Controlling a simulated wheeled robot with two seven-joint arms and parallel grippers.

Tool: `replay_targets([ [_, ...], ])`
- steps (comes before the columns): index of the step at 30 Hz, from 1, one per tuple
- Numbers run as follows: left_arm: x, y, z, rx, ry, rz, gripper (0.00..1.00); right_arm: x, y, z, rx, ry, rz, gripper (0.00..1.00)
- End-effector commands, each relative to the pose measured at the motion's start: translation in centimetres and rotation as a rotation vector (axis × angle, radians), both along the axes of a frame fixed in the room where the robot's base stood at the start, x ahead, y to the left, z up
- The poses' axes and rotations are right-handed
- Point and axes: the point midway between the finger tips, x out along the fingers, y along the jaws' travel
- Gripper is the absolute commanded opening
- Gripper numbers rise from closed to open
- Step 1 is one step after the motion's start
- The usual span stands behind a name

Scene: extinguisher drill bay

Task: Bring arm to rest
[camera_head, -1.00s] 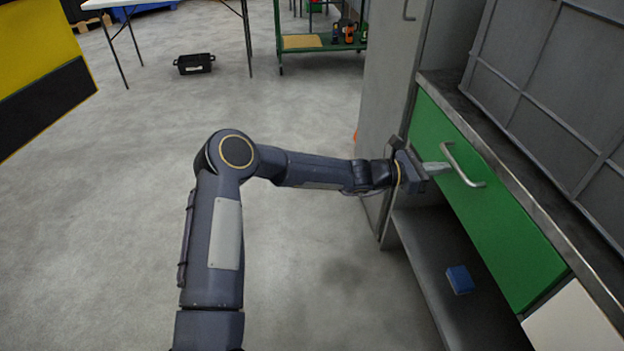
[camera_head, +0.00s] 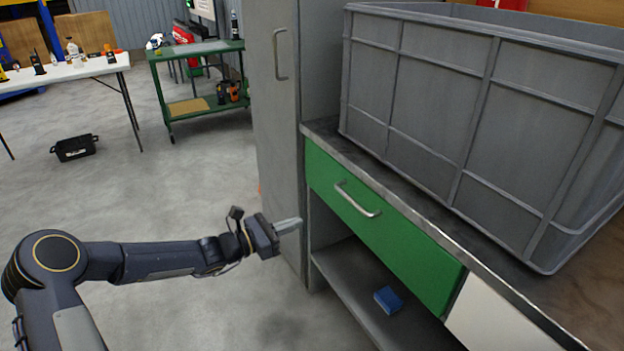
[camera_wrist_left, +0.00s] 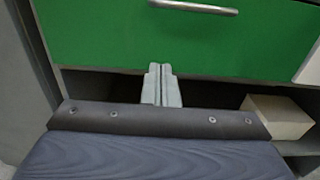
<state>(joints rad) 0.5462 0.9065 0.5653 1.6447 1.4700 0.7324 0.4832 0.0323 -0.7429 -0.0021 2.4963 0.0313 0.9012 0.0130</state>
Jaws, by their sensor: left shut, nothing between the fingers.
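My left arm comes in from the left in the head view. Its gripper (camera_head: 290,226) is shut and empty, in the air to the left of and below the handle (camera_head: 357,199) of the green drawer (camera_head: 385,230). The gripper is apart from the handle. In the left wrist view the fingers (camera_wrist_left: 161,85) lie together, below the drawer front (camera_wrist_left: 110,35) and its handle (camera_wrist_left: 193,7). The drawer looks closed. My right gripper is not in view.
A large grey crate (camera_head: 420,100) stands on the counter. A blue box (camera_head: 388,300) lies on the open shelf below. A tall grey cabinet (camera_head: 275,130) stands beside the drawer. A green cart (camera_head: 195,47), a white table (camera_head: 70,70) and a black bin (camera_head: 75,147) are farther back. Floor is clear between.

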Motion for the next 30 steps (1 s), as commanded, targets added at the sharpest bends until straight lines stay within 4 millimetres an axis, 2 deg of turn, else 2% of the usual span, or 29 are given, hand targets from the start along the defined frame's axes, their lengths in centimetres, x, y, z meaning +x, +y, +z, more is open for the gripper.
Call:
replay_targets([
  [2, -0.3, -0.1, 0.3, 0.015, -0.012, -0.009, 0.0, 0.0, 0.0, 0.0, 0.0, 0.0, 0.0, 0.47],
  [5, -1.8, -0.6, 1.5, 0.099, -0.077, -0.056, 0.0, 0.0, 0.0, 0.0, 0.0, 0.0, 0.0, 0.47],
  [8, -5.0, -1.2, 3.5, 0.268, -0.207, -0.15, 0.0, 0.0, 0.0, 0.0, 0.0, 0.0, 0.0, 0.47],
  [13, -12.7, -1.0, 6.1, 0.641, -0.48, -0.354, 0.0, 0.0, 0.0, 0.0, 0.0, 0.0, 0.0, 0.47],
  [18, -20.3, 1.4, 7.3, 0.991, -0.72, -0.536, 0.0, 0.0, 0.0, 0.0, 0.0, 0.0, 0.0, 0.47],
  [24, -28.3, 5.4, 7.3, 1.347, -0.941, -0.713, 0.0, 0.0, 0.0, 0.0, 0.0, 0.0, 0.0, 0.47],
  [30, -33.3, 8.5, 6.4, 1.571, -1.068, -0.822, 0.0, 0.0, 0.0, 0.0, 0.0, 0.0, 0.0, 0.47],
])
